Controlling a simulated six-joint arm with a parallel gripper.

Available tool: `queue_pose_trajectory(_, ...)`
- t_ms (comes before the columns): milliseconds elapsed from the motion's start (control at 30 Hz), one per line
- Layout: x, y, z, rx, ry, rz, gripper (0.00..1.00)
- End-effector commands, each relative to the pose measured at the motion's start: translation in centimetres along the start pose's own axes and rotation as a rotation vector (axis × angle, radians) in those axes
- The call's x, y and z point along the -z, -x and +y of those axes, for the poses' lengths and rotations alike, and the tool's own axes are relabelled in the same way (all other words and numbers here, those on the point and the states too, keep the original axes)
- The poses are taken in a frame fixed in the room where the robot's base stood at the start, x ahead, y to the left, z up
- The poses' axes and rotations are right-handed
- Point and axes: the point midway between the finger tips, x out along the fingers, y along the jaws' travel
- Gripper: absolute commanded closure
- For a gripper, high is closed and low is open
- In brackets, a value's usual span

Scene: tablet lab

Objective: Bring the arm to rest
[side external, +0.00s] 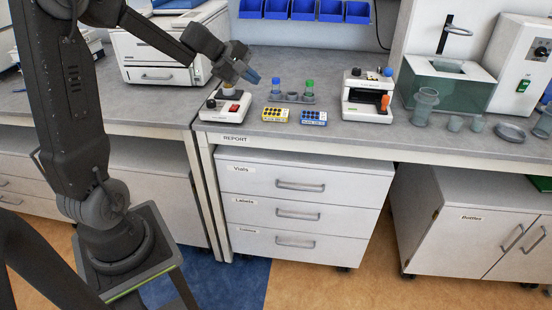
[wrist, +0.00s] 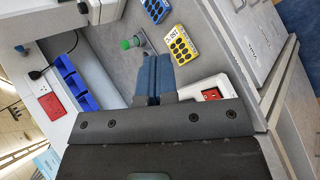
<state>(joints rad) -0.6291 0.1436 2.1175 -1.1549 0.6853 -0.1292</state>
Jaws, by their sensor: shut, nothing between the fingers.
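My gripper (side external: 251,76) is above the bench in the side view, with its blue-tipped fingers together and empty. In the wrist view the fingers (wrist: 153,76) are side by side, pointing towards the bench top. A small white device with a red switch (side external: 226,107) stands just below my gripper; it also shows beside the fingers in the wrist view (wrist: 210,93). My gripper appears clear of the bench, though the wrist partly overlaps the white device in the side view.
A yellow block (side external: 275,114) and a blue block (side external: 314,117) lie in front of blue-capped (side external: 275,86) and green-capped (side external: 309,87) vials. A white instrument (side external: 367,97) stands right of them. A larger white machine (side external: 155,58) stands behind my arm. The drawers (side external: 300,185) are shut.

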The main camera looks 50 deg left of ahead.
Motion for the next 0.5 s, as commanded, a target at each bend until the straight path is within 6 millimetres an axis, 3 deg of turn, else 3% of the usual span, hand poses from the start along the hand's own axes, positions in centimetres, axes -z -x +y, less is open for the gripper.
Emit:
queue_pose_trajectory(33,-4.3,0.9,-0.1,0.033,-0.150,-0.033,1.00)
queue_pose_trajectory(100,-9.1,2.1,-1.3,0.090,-0.351,-0.070,1.00)
queue_pose_trajectory(200,-14.8,4.1,-4.0,0.166,-0.637,-0.107,1.00)
queue_pose_trajectory(333,-19.8,7.2,-8.5,0.255,-0.998,-0.127,1.00)
queue_pose_trajectory(500,-22.4,10.6,-13.9,0.344,-1.392,-0.099,1.00)
